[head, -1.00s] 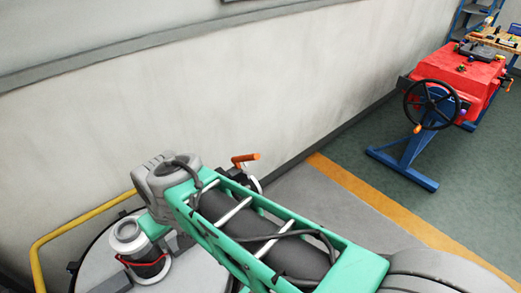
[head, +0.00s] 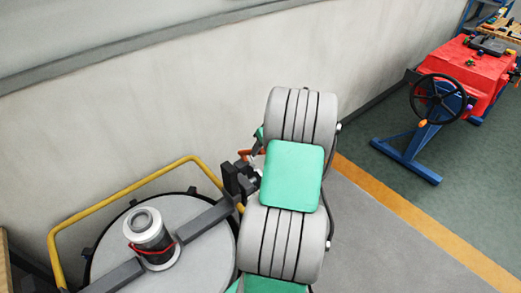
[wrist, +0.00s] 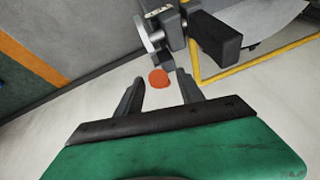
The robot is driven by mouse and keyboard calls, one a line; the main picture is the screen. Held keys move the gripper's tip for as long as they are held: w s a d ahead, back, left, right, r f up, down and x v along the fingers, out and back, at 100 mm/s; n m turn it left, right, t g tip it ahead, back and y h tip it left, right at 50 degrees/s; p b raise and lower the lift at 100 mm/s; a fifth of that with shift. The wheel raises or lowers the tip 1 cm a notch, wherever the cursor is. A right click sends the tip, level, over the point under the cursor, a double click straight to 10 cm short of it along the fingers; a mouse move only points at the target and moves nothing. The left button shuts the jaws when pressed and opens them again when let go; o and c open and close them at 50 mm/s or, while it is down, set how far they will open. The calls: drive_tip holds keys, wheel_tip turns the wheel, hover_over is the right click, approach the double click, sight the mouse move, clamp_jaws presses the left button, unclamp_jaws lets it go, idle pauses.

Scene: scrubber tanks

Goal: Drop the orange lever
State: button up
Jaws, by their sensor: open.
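The orange lever (wrist: 159,78) shows end-on in the wrist view as a small orange tip, by a grey metal fitting. In the head view only a little of the lever (head: 246,153) shows, left of my arm, which hides the rest. My gripper (wrist: 159,88) is open. In the wrist view its two dark fingers stand left and right of the orange tip, with gaps on both sides. I cannot tell how deep the tip lies between them.
A round grey tank lid (head: 110,262) with a dark crossbar and a yellow rail (head: 120,205) lie at left. A pale wall (head: 150,130) runs close behind the lever. A red machine with a black handwheel (head: 438,98) stands at right, with clear floor before it.

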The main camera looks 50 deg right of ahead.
drive_tip(key=shift+x, duration=0.85)
drive_tip(key=shift+c, duration=0.3)
clamp_jaws()
drive_tip(key=shift+r, duration=0.1)
idle(0.4)
